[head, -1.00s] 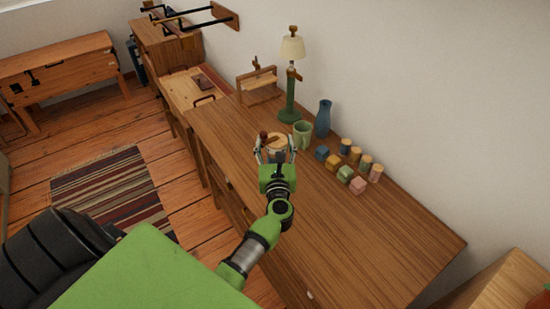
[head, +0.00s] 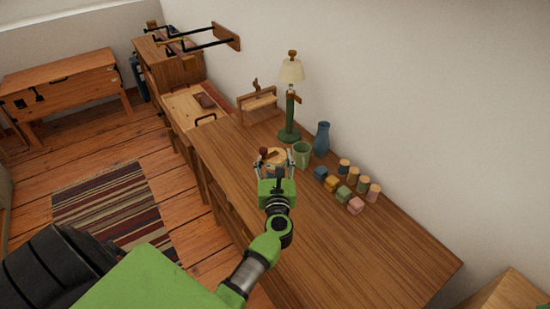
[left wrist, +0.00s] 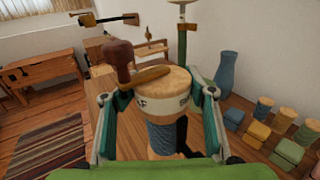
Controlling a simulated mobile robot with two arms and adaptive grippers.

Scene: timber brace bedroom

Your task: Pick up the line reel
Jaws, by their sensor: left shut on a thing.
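The line reel (left wrist: 156,92) has a pale wooden top, a cream band with dark lettering and a dark red knob on a wooden crank. It fills the middle of the left wrist view, with blue-grey line wound below the band. In the head view the reel (head: 275,156) shows over the wooden desk, left of the green mug. My left gripper (head: 274,165) is shut on the reel, one finger on each side; its fingers also show in the left wrist view (left wrist: 158,110). Whether the reel touches the desk is hidden. My right gripper is not in view.
The green mug (head: 302,155) stands close right of the reel. A blue vase (head: 322,139), a green lamp (head: 289,115) and several small blocks and pegs (head: 344,193) stand along the wall side. The desk's (head: 340,255) near right part is clear.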

